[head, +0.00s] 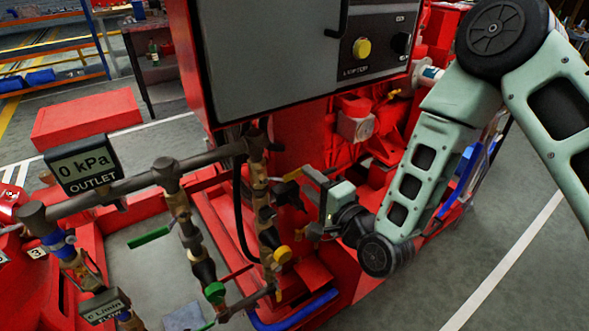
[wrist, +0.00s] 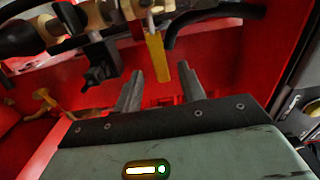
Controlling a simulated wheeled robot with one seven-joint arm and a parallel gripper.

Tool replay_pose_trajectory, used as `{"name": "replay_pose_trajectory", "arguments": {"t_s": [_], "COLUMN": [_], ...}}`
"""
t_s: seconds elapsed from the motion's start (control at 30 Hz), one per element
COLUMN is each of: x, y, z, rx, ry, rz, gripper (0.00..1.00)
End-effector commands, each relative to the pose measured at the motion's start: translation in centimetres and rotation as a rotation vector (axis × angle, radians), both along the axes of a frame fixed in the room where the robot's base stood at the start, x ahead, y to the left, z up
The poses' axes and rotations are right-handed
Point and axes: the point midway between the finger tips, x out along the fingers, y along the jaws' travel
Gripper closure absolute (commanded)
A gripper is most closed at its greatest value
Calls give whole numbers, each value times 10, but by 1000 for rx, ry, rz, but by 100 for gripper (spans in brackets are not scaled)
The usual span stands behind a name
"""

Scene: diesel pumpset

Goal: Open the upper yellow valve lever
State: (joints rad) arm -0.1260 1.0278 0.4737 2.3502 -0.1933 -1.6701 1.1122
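The upper yellow valve lever (wrist: 156,58) hangs from a metal stem on the brass pipework in the wrist view. Its lower end shows between my two fingertips, with a gap on each side. My gripper (wrist: 161,76) is open and holds nothing. I cannot tell whether the lever is fully within the fingers' depth. In the head view my gripper (head: 306,188) is beside the right-hand vertical pipe (head: 264,205), and the lever is mostly hidden there by the fingers.
A lower yellow handle (head: 281,255) and a green knob (head: 215,292) are below on the pipes. A black fitting (wrist: 98,68) is left of the lever in the wrist view. The grey control box (head: 270,60) is above my gripper. Floor is clear at the right.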

Motion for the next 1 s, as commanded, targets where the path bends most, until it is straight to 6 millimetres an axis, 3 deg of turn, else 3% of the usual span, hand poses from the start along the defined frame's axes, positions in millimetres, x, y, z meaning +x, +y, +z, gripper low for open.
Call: {"name": "replay_pose_trajectory", "arguments": {"t_s": [0.3, 0.77, 0.9, 1.0], "x": [44, 55, 55, 55], "y": [30, 37, 37, 37], "z": [0, 0, 0, 0], "rx": [0, -1, -1, -1], "ry": [-1, 0, 0, 0], "rz": [0, 0, 0, 0], "gripper": [60, 60, 96, 100]}}
